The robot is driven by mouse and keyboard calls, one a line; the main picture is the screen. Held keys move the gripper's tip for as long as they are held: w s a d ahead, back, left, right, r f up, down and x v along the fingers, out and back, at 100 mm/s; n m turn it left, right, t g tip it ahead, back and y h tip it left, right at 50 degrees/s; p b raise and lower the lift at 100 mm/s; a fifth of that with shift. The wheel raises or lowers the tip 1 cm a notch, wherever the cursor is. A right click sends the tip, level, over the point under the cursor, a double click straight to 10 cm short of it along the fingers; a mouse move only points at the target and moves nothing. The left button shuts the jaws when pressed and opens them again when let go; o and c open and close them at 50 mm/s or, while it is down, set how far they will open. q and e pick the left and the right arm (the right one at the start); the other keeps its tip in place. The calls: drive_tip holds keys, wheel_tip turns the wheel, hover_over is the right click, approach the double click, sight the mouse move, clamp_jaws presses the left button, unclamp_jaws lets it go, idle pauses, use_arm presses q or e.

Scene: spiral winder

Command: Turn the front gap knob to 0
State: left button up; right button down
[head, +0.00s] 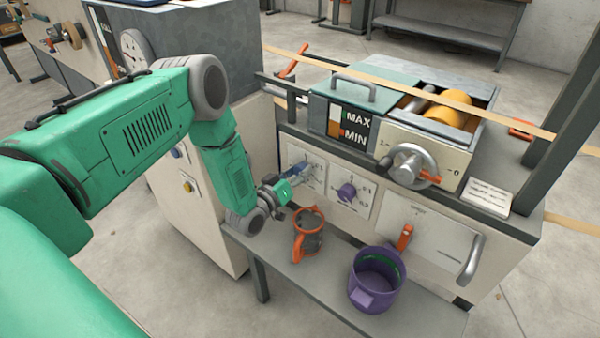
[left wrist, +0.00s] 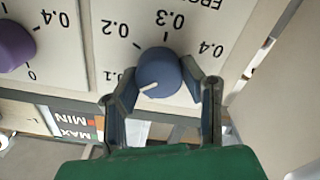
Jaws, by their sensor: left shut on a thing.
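The blue front gap knob (left wrist: 158,72) sits on a pale dial plate, seen upside down in the left wrist view. Its white pointer line aims to the lower left, past the 0.1 label. The marks 0.2, 0.3 and 0.4 show around it; the 0 mark is not visible, with a finger near that side. My left gripper (left wrist: 160,95) is shut on the knob, one finger on each side. In the head view the left gripper (head: 285,190) reaches the leftmost dial plate on the machine front. My right gripper is not in view.
A purple knob (head: 346,191) sits on the neighbouring plate. Below, a grey shelf (head: 325,290) carries an orange-rimmed container (head: 309,236) and a purple bucket (head: 376,280). A handwheel (head: 408,165) is at upper right. A tall pale cabinet (head: 190,215) stands left of the gripper.

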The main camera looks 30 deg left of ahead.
use_arm(q)
drive_tip(key=n, duration=0.2)
drive_tip(key=n+b, duration=0.1)
drive_tip(key=f+n, duration=0.1)
drive_tip(key=n, duration=0.1)
drive_tip(key=shift+s+n+b, duration=0.25)
drive_tip(key=shift+n+b, duration=0.9)
drive_tip(key=shift+n, duration=1.35)
drive_tip(key=o, duration=1.1)
drive_tip(key=shift+o, duration=0.2)
drive_tip(key=shift+w+a+r, duration=0.1)
drive_tip(key=shift+w, duration=0.05)
drive_tip(key=shift+s+r, duration=0.1)
drive_tip(key=shift+s, duration=0.1)
drive_tip(key=s+a, duration=0.1)
drive_tip(key=s, duration=1)
drive_tip(key=shift+s, duration=0.25)
